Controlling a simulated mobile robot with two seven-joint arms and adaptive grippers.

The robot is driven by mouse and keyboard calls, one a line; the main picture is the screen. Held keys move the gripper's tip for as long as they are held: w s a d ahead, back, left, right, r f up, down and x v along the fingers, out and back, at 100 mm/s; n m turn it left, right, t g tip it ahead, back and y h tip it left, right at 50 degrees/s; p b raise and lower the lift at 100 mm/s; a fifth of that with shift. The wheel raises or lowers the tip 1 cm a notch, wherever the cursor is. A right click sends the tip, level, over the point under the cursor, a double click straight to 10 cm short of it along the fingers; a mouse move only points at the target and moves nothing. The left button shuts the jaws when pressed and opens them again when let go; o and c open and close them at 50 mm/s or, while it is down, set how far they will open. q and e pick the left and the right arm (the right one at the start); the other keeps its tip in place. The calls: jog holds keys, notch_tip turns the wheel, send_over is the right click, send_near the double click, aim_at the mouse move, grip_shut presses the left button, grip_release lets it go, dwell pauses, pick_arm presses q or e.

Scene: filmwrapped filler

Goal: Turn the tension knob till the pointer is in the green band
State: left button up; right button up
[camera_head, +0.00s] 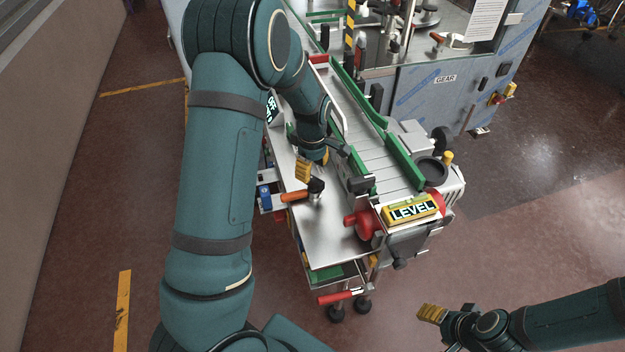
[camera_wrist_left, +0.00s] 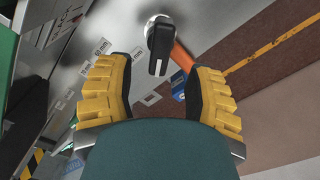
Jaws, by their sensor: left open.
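A black lever-shaped knob (camera_head: 316,187) stands on a round metal base on the steel plate of the machine. I cannot tell for sure that it is the tension knob. In the left wrist view the black knob (camera_wrist_left: 158,48) lies ahead of the fingertips, between their lines. My left gripper (camera_head: 312,166) is open just behind the knob; in its wrist view the yellow-padded fingers (camera_wrist_left: 163,76) are apart with nothing between them. I make out no pointer or green band. My right gripper (camera_head: 434,313) is at the lower right, away from the machine; its opening is unclear.
An orange handle (camera_head: 294,197) lies close beside the knob. A conveyor with green guide rails (camera_head: 404,163) runs beside the plate. Labels (camera_wrist_left: 97,50) mark the plate. Open floor lies right.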

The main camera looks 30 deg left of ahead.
aim_at(312, 178)
pick_arm(q)
notch_tip(312, 178, down, 5)
jog(key=shift+f, duration=0.1)
dwell(0.3)
grip_shut()
